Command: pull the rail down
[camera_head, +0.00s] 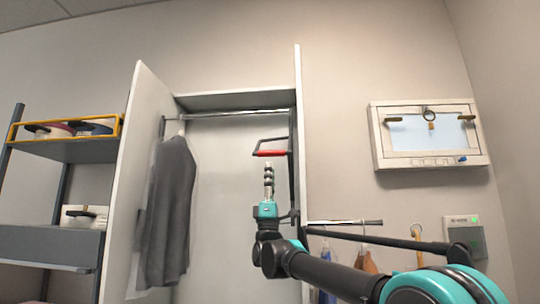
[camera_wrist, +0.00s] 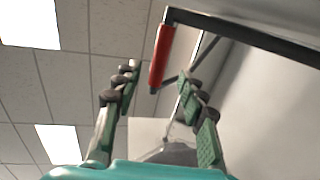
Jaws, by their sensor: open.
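The garment rail (camera_head: 236,114) is a thin metal bar across the upper part of an open white wardrobe. A dark frame with a red grip (camera_head: 270,153) hangs at its right end. In the wrist view the red grip (camera_wrist: 161,55) shows large, with the dark bar at its upper end. My gripper (camera_head: 269,168) points up just below the red grip. In the wrist view my gripper (camera_wrist: 158,79) is open and empty, and the lower end of the grip appears between the fingertips. I see no contact; the exact gap is unclear.
A dark grey garment (camera_head: 170,210) hangs at the rail's left. The wardrobe's side panels (camera_head: 126,180) stand on both sides. A shelf unit (camera_head: 75,150) is at far left. A wall cabinet (camera_head: 428,137) and a low rail with hangers (camera_head: 345,221) are at right.

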